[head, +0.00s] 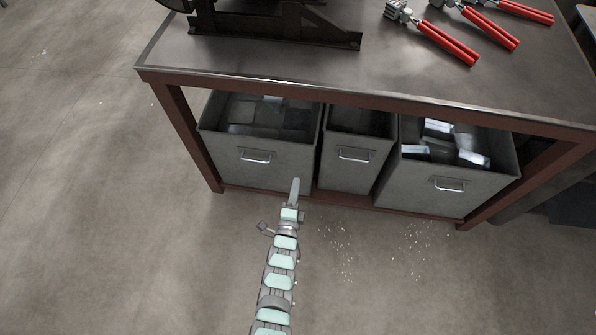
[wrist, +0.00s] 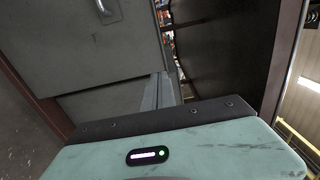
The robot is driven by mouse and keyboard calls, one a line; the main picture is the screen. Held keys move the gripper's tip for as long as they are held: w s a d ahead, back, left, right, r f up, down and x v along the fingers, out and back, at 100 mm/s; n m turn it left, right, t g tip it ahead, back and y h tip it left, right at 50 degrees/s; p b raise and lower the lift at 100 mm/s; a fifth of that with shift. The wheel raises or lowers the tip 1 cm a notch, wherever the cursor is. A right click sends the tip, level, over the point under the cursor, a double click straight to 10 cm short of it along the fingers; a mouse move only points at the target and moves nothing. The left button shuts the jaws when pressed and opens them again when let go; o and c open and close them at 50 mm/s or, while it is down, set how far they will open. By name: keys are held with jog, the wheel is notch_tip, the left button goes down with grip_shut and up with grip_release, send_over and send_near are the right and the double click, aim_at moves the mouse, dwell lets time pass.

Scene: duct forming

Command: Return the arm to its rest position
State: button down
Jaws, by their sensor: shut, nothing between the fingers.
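My arm reaches up from the bottom of the head view. My gripper (head: 295,188) is at its end, in front of the left grey bin under the workbench (head: 300,73). The fingers are shut together with nothing between them. In the wrist view the gripper (wrist: 160,88) shows as narrow grey fingers beyond the pale green housing. A grey bin front with a handle is close by on the left there. I cannot tell whether the fingertips touch the bin.
Three grey bins stand under the bench: left (head: 235,165), middle (head: 345,175) and right (head: 430,190). The right one holds shiny metal pieces (head: 440,129). Red-handled tools (head: 447,42) and a dark machine (head: 275,25) are on top. The floor (head: 130,240) left of my arm is clear.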

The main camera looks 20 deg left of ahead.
jog(key=shift+s+d, duration=0.15)
jog(key=shift+s, duration=0.25)
